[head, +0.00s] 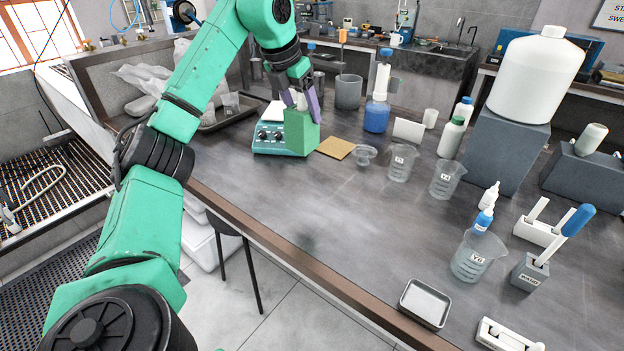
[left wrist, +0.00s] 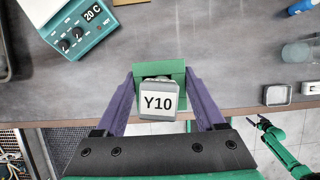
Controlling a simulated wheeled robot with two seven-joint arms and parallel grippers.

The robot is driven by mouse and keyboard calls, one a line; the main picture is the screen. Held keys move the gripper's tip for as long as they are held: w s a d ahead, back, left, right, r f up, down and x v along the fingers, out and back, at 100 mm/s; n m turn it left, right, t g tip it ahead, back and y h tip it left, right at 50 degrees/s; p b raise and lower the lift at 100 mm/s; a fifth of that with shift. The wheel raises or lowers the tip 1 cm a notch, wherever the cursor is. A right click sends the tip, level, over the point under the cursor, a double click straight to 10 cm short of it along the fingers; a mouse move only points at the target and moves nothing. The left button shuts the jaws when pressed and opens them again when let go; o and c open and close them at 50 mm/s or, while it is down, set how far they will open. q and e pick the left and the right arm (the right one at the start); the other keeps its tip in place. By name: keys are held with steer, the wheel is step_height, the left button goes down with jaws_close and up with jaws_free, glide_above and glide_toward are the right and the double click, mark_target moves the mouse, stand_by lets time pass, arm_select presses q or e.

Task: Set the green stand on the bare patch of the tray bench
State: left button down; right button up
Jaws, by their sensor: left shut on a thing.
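The green stand (head: 301,133) is in my left gripper (head: 300,98), over the dark bench in front of the stirrer. It holds a pale item labelled Y10, seen from above in the left wrist view (left wrist: 157,103). The purple fingers of my left gripper (left wrist: 159,100) are on both sides of the stand (left wrist: 172,67). I cannot tell whether its base touches the bench. My right arm seems to show small at the lower right of the left wrist view, its gripper (left wrist: 263,123) too small to read. I cannot make out which surface is the tray bench or its bare patch.
A teal stirrer (head: 268,140) stands close by the stand, reading 20 C in the wrist view. A dark tray (head: 207,127) lies behind it. A tan square (head: 336,148) and small glass dish (head: 365,155) are to the right, then beakers (head: 402,162). The front-middle bench is clear.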

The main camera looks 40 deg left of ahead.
mark_target(294, 150)
arm_select(q)
steer(key=f, duration=0.6)
steer(key=shift+s+a+f+b, duration=0.1)
steer(key=shift+s+f+b, duration=0.1)
steer(key=shift+s+b, duration=0.2)
steer(key=f, duration=1)
steer(key=shift+w, duration=0.35)
arm_select(e)
steer(key=shift+s+a+f, duration=0.15)
steer(key=shift+s+f, duration=0.15)
steer(key=shift+f, duration=0.4)
arm_select(q)
steer(key=shift+f, duration=0.1)
jaws_free()
steer(key=v, duration=1.2)
steer(key=shift+s, duration=0.1)
arm_select(e)
steer(key=shift+s+f, duration=0.1)
steer(key=shift+f, duration=0.1)
steer(key=shift+r, duration=0.1)
